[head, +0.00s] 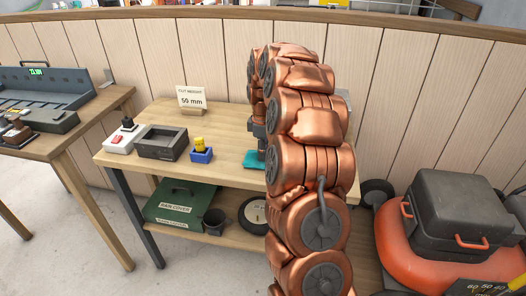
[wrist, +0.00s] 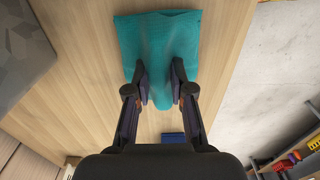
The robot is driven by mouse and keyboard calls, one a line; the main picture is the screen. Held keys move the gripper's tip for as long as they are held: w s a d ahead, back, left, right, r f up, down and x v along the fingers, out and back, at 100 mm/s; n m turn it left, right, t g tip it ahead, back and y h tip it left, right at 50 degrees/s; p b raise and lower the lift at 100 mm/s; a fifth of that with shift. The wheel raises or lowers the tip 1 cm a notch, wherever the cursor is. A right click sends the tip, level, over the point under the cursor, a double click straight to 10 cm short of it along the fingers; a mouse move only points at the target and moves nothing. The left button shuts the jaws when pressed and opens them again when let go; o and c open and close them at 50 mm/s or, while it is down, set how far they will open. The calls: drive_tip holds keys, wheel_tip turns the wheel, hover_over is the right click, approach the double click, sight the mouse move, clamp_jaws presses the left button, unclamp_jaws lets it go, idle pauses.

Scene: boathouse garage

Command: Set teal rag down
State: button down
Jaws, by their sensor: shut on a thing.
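The teal rag (wrist: 160,45) is pinched between the fingertips of my gripper (wrist: 160,86) in the wrist view. The rag spreads out flat beyond the fingers, with a fold bunched between them. It is over the wooden tabletop (wrist: 85,75); I cannot tell whether all of it touches the wood. In the head view a small part of the rag (head: 253,160) shows by the table's middle, left of my copper-coloured arm. The arm hides the rest of the rag and most of my gripper (head: 260,143).
On the table are a white box with a red switch (head: 122,139), a dark open tray (head: 162,143), a blue block with a yellow item (head: 201,150) and a "50 mm" sign (head: 191,97). A green case (head: 181,204) is on the lower shelf. An orange mower (head: 435,235) stands right.

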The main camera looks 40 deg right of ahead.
drive_tip(key=shift+f, duration=0.25)
idle(0.3)
drive_tip(key=c, duration=0.9)
unclamp_jaws()
drive_tip(key=shift+c, duration=0.2)
drive_tip(key=c, duration=0.4)
drive_tip(key=shift+r, duration=0.75)
